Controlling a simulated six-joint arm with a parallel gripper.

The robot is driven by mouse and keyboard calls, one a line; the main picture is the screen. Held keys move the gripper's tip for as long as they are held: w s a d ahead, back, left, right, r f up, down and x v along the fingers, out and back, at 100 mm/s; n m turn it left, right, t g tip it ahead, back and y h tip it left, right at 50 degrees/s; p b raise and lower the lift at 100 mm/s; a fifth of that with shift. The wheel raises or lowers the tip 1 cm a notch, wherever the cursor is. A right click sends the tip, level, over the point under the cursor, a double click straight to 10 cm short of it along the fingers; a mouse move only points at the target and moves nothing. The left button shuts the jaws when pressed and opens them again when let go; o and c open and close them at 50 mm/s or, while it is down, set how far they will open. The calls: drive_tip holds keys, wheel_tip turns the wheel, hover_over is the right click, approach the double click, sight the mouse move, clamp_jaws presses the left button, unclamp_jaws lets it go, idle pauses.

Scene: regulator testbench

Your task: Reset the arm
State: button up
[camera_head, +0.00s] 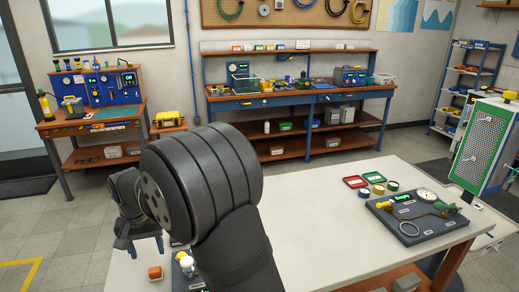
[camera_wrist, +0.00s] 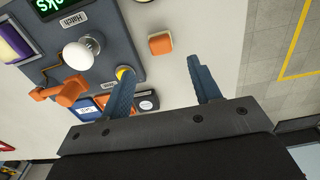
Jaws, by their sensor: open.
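My gripper (camera_head: 146,247) hangs over the left part of the white table (camera_head: 325,235), with my dark arm in front of part of it. In the wrist view its two blue fingers (camera_wrist: 160,68) are apart with nothing between them. An orange block (camera_head: 155,273) sits on the table below the gripper. It also shows just beyond the fingertips in the wrist view (camera_wrist: 160,43), apart from them.
A dark panel (camera_wrist: 112,35) with a white bulb (camera_wrist: 82,52) and an orange handle (camera_wrist: 68,90) lies beside the block. A gauge board (camera_head: 425,222), coloured tape rolls (camera_head: 379,190) and red and green trays (camera_head: 355,181) are at the table's right. The table's middle is clear.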

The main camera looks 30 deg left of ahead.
sight(154, 271)
wheel_tip(154, 271, down, 10)
drive_tip(key=shift+f, duration=0.15)
drive_tip(key=shift+r, duration=2.1)
